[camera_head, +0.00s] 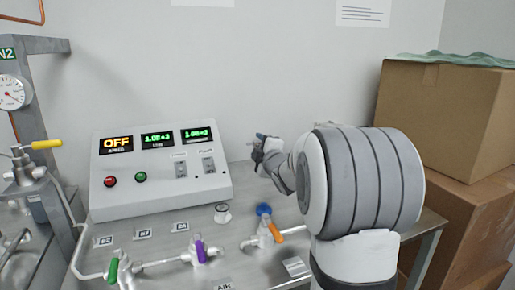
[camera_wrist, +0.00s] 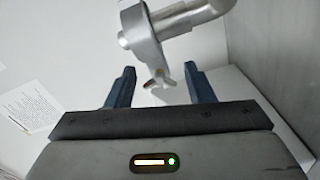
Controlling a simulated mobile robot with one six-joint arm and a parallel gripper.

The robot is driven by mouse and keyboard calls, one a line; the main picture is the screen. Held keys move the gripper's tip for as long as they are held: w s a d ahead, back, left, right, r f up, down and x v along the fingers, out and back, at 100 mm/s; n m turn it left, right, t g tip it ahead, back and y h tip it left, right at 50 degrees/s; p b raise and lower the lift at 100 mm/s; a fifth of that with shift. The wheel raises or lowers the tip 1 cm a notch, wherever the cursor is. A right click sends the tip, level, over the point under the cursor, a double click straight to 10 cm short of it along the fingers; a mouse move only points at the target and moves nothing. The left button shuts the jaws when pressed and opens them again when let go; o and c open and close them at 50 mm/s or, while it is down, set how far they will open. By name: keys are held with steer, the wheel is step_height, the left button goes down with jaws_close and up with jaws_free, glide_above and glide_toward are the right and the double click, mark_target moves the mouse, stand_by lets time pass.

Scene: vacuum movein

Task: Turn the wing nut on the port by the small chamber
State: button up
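In the wrist view, a silvery pipe with a flange and clamp (camera_wrist: 143,35) enters from the top. A small wing-shaped piece, which looks like the wing nut (camera_wrist: 162,78), hangs at the clamp's lower end. My gripper (camera_wrist: 159,67) has its two dark blue fingers apart, one on each side of this piece. I see no finger touching it, and its distance in depth is hard to judge. In the head view my gripper (camera_head: 262,146) is small, in front of the wall beyond the control box. My arm hides what lies behind it, and I cannot make out the wing nut there.
A control box (camera_head: 160,185) with lit displays stands on the metal bench (camera_head: 225,250). Green, purple, orange and blue valve handles stand along the bench front. A gauge (camera_head: 12,92) and yellow-handled valve are at left. Cardboard boxes (camera_head: 440,115) are stacked at right.

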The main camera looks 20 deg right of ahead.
steer(key=c, duration=0.8)
steer(key=shift+c, duration=0.2)
steer(key=shift+f+b, duration=0.2)
steer(key=shift+b, duration=0.6)
steer(key=shift+n+b, duration=0.4)
steer(key=shift+b, duration=0.15)
steer(key=shift+r+n+b, duration=0.1)
steer(key=shift+n+b, duration=0.5)
steer(key=shift+b, duration=0.3)
steer(key=shift+r, duration=0.1)
steer(key=o, duration=1)
